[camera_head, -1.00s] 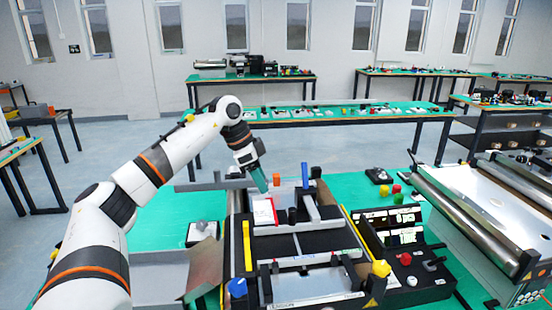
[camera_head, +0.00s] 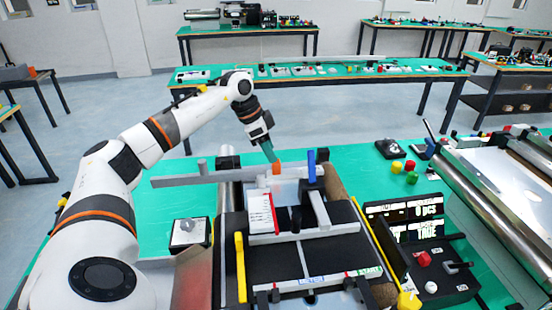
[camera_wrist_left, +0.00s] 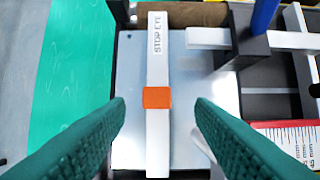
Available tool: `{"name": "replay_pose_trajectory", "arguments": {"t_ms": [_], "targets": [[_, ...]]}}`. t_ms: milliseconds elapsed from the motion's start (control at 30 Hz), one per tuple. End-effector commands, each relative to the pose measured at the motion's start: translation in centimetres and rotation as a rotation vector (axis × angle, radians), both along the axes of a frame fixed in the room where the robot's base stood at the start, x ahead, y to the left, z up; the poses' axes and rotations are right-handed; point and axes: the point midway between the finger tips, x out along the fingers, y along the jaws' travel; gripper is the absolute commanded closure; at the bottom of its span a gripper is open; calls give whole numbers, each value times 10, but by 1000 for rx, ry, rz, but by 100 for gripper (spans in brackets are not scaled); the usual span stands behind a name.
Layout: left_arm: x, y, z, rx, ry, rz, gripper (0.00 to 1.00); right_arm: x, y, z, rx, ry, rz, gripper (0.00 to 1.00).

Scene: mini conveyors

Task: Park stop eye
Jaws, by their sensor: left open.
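The stop eye is a white bar (camera_wrist_left: 157,60) lettered "STOP EYE", with an orange band (camera_wrist_left: 157,97) around it; the orange part also shows in the head view (camera_head: 276,168). My left gripper (camera_head: 271,155) is just above this orange part, at the far end of the mini conveyor (camera_head: 270,262). In the left wrist view its two green fingers (camera_wrist_left: 160,105) are open, one on each side of the bar, with clear gaps. Nothing is held. Whether the fingertips are down at the bar's height is hard to tell. My right gripper is not in view.
A blue upright post (camera_head: 311,165) stands right of the orange part. A red-and-white scaled strip (camera_head: 262,213) lies nearby. A control box with displays (camera_head: 415,225) stands at right, a steel roller unit (camera_head: 500,200) beyond it.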

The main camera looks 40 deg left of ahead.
Motion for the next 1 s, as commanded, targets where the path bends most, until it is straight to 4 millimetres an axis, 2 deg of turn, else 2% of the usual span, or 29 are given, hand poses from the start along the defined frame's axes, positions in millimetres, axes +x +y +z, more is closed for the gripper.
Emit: {"name": "replay_pose_trajectory", "arguments": {"t_ms": [100,300,700,1000], "targets": [[7,-6,-20,-1,4,0,51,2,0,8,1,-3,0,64],[15,-12,-43,-1,1,1,51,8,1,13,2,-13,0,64],[17,-13,-51,1,-1,1,51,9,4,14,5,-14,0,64],[17,-13,-50,1,-2,1,100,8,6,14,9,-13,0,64]]}}
